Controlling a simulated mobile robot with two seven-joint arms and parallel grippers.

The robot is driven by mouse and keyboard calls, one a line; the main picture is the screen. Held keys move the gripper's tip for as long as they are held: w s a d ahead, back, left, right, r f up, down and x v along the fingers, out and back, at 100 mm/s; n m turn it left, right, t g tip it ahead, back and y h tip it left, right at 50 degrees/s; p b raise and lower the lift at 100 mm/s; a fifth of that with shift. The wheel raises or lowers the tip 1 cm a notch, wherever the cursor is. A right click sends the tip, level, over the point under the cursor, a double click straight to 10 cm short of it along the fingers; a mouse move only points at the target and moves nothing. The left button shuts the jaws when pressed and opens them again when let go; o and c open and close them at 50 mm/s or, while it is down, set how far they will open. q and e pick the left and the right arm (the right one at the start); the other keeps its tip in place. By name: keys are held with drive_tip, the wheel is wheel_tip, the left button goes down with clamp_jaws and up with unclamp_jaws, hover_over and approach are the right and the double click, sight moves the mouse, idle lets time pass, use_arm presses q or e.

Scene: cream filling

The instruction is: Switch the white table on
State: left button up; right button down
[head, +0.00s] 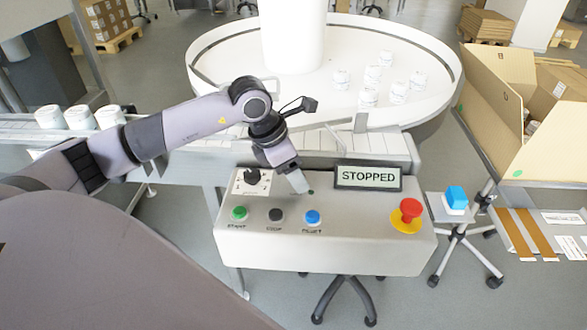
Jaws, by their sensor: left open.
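The round white table (430,112) stands behind the control box (330,252). The box's display (368,178) reads STOPPED. Along its front are a green START button (239,212), a black STOP button (276,214) and a blue button (313,217) that seems labelled RESET. A dark rotary knob (252,176) sits at the back left, and a red mushroom button (408,210) on yellow at the right. My left gripper (304,188) is open, pointing down over the box behind the blue button and left of the display. Its fingertips are small; contact cannot be told. My right gripper is out of view.
Several white tubs (398,92) stand on the round table. More tubs (79,117) stand on the conveyor at the left. An open cardboard box (500,135) is at the right, near a small stand with a blue button (456,197).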

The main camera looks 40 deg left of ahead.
use_arm(q)
drive_tip(key=c, duration=1)
